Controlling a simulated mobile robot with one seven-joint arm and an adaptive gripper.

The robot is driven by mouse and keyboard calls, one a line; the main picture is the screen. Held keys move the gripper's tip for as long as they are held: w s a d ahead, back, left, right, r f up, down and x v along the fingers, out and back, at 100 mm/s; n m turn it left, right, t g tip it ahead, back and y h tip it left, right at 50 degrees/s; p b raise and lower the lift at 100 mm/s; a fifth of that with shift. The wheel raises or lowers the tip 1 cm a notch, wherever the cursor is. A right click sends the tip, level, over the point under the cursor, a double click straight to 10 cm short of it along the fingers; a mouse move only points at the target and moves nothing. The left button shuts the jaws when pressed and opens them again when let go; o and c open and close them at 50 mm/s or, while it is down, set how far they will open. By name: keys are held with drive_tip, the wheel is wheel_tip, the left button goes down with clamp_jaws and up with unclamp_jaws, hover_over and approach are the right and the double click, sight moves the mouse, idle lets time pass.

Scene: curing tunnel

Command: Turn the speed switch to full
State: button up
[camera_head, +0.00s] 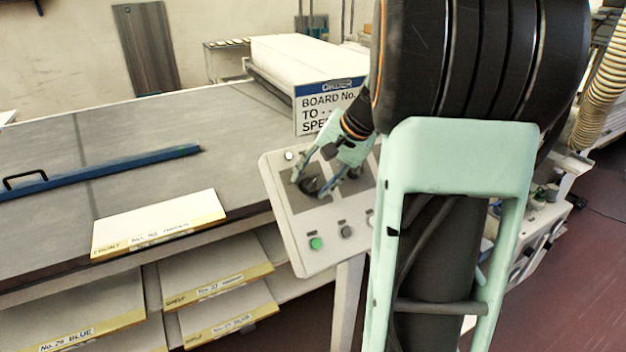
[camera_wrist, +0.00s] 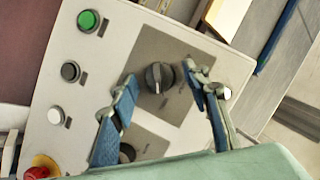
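A pale control panel (camera_head: 292,250) stands on a post and also shows in the wrist view (camera_wrist: 60,95). A black rotary knob with a light pointer line (camera_wrist: 157,77) sits on its grey plate. A second dark knob (camera_wrist: 127,153) is lower on the plate, partly hidden by my gripper. I cannot read labels telling which is the speed switch. My gripper (camera_wrist: 161,80) is open, with one finger on either side of the upper knob. No contact with it is clear. In the head view, my gripper (camera_head: 322,182) is over the plate and partly hides the knobs.
The panel also has a green button (camera_wrist: 89,20), a black button (camera_wrist: 70,71), a white button (camera_wrist: 56,115) and a red button (camera_wrist: 42,168). An order sign (camera_head: 325,107) stands behind. A grey table (camera_head: 60,220) with a blue bar (camera_head: 110,166) is at left.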

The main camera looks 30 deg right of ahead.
drive_tip(key=v, duration=1.2)
idle(0.4)
